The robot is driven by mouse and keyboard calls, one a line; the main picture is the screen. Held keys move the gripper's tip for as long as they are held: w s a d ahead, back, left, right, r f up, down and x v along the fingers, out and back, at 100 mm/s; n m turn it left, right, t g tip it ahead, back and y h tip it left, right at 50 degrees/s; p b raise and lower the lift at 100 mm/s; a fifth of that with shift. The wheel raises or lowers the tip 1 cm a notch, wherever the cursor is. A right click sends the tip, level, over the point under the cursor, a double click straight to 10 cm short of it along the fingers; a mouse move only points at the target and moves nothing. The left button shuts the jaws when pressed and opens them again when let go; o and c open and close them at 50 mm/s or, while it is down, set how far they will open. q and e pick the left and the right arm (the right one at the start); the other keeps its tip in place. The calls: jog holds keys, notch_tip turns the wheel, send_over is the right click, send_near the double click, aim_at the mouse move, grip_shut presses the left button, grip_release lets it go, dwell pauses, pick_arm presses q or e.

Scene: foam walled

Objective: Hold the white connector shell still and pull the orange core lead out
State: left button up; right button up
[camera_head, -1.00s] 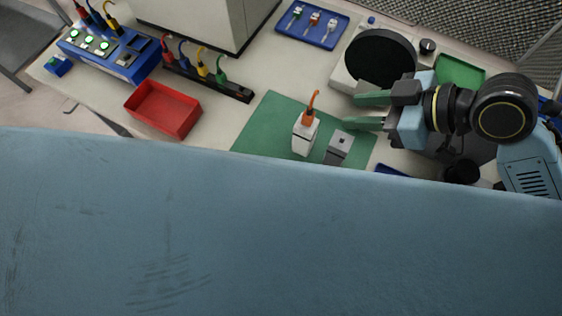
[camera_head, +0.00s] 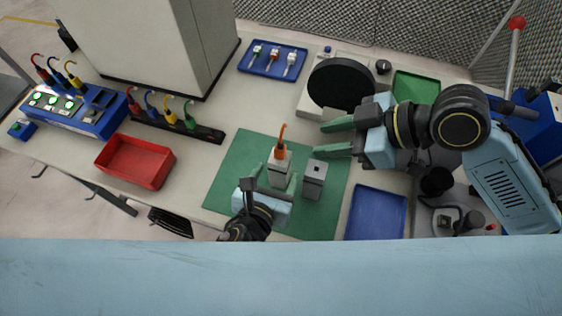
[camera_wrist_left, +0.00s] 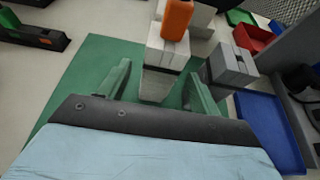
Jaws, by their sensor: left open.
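The white connector shell (camera_head: 279,174) stands upright on the green mat (camera_head: 232,168), with the orange core lead (camera_head: 281,143) sticking up from its top. In the left wrist view the shell (camera_wrist_left: 166,54) and the orange lead (camera_wrist_left: 176,18) show straight ahead. My left gripper (camera_head: 272,174) is open, with one finger on either side of the shell; I cannot tell whether either touches it. Its lower part is partly hidden. My right gripper (camera_head: 338,136) is open and empty, to the right of the lead and above the table.
A grey block (camera_head: 314,180) stands close to the right of the shell. A blue tray (camera_head: 376,213) lies at the right and a red bin (camera_head: 135,161) at the left. A round black disc (camera_head: 341,84) stands behind my right gripper. A cable rack (camera_head: 175,124) stands at the back left.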

aim_at(282, 163)
pick_arm(q)
jog(key=x, duration=0.5)
jog(key=shift+w+d+f, duration=0.1)
jog(key=shift+w+f, duration=0.05)
jog(key=shift+w, duration=0.15)
jog(key=shift+c, duration=0.2)
